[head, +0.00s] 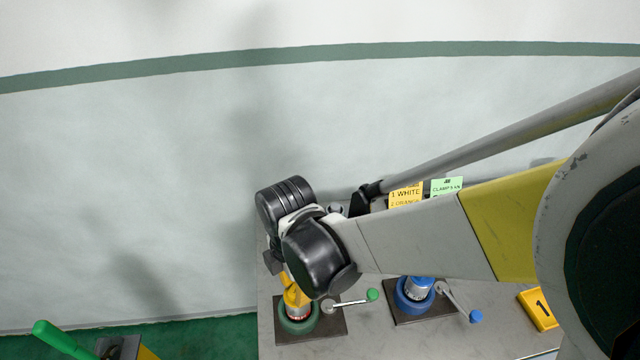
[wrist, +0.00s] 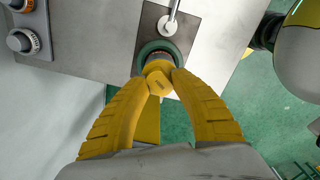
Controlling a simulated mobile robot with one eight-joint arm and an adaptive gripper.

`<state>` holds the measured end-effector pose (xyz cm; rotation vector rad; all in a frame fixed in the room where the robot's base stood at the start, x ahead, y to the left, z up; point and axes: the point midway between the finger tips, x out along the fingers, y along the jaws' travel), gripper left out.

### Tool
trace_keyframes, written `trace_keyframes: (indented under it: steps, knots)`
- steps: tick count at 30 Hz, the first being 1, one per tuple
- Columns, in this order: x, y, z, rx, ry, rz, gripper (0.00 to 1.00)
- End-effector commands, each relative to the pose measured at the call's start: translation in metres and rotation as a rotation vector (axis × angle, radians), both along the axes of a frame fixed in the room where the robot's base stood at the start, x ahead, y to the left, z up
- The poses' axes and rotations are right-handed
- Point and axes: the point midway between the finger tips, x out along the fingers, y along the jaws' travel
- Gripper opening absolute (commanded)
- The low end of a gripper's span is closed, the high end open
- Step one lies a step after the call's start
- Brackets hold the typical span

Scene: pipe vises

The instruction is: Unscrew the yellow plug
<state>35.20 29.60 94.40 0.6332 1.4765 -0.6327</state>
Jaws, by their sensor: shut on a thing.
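The yellow plug (wrist: 158,76) sits at the top of the pipe held in the green vise. In the wrist view my gripper's (wrist: 158,88) two yellow fingers close around the plug from both sides, and they touch it. In the head view the green vise (head: 297,326) stands on a dark plate on the grey bench, and my gripper (head: 291,292) is above it, partly hidden by my wrist. The green vise also shows in the wrist view (wrist: 143,52), with its silver handle (wrist: 169,27) beyond it.
A blue vise (head: 401,302) with a blue-knobbed handle stands to the right. Yellow and green cards (head: 405,196) stand behind my arm. A yellow "1" marker (head: 538,310) lies at the right. A panel with knobs (wrist: 25,28) is at the wrist view's upper left. A green lever (head: 60,338) is at the lower left.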

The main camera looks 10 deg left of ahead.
Motion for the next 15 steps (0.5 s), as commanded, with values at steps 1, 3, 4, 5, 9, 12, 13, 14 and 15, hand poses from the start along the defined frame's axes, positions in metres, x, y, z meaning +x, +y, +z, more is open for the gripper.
trace_keyframes:
  steps: [1,3,4,5,9,12,13,14,15]
  knots:
    - [0.0000,0.0000,0.0001,0.000,0.000,-0.001,0.00]
    - [0.0000,0.0000,0.0001,0.000,0.000,-0.002,0.00]
    - [0.0000,0.0000,0.0001,0.000,0.000,-0.002,0.00]
    - [0.0000,0.0000,0.0001,0.000,0.000,-0.001,0.00]
    - [-0.0001,-0.0001,-0.0004,0.000,0.000,0.098,0.00]
    - [0.0000,0.0000,-0.0006,0.000,0.000,0.279,0.00]
    - [0.0000,0.0000,-0.0006,0.000,0.000,0.337,0.00]
    - [0.0001,0.0001,-0.0005,0.000,0.000,0.394,0.00]
    - [0.0001,0.0001,-0.0004,0.000,0.000,0.470,0.00]
